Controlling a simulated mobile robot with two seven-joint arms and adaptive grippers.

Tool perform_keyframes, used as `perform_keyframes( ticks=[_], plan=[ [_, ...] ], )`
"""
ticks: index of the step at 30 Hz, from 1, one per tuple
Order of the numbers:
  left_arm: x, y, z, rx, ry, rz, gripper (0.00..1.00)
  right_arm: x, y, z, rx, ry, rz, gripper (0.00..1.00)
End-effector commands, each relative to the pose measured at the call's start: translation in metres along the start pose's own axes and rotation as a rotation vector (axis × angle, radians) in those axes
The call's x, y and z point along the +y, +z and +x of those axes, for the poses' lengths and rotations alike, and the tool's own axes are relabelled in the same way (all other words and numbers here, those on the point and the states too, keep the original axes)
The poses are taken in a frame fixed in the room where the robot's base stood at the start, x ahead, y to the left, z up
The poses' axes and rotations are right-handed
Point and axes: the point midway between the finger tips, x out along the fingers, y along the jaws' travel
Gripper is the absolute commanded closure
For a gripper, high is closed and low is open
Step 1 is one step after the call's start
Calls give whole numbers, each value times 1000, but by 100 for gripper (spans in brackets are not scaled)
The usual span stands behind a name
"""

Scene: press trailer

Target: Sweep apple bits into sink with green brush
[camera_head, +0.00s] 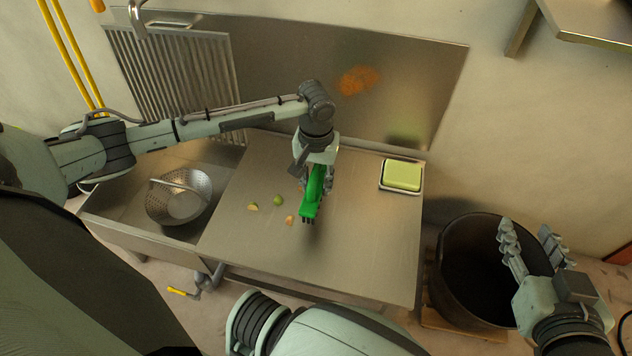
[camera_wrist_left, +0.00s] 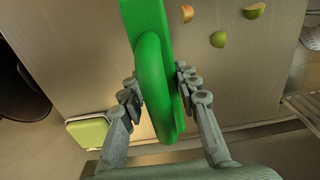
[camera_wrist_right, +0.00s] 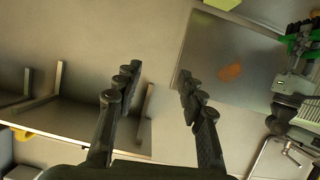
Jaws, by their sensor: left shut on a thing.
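The green brush (camera_head: 312,192) is held by my left gripper (camera_head: 316,180) over the steel counter (camera_head: 350,225). In the left wrist view my left gripper (camera_wrist_left: 158,95) is shut on the looped handle of the green brush (camera_wrist_left: 153,60). Apple bits lie left of the brush: a green piece (camera_head: 278,199), a cut wedge (camera_head: 252,207) and an orange-toned piece (camera_head: 290,220). Another bit is partly hidden by the brush. The sink (camera_head: 130,208) is at the counter's left. My right gripper (camera_head: 533,250) is open and empty near the dark bin; it also shows open in the right wrist view (camera_wrist_right: 158,90).
A perforated colander (camera_head: 180,196) stands in the sink. A yellow-green sponge in a tray (camera_head: 402,176) sits at the counter's back right. A large dark bin (camera_head: 480,270) stands right of the counter. An orange stain (camera_head: 358,80) marks the steel backsplash.

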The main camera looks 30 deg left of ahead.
Motion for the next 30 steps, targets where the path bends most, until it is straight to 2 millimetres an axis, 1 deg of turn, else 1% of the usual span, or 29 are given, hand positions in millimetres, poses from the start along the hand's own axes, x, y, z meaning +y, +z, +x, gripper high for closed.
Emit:
perform_keyframes(
  ticks=[8,17,23,30],
  plan=[
    [0,0,5,1,0,0,97,-14,-29,0,144,-30,15,60],
    [0,0,10,1,0,0,97,-27,-62,-5,309,-58,35,60],
    [0,0,14,1,1,0,97,-33,-86,-12,433,-72,49,60],
    [0,0,18,1,0,0,97,-39,-111,-25,579,-87,68,60]
  ],
)
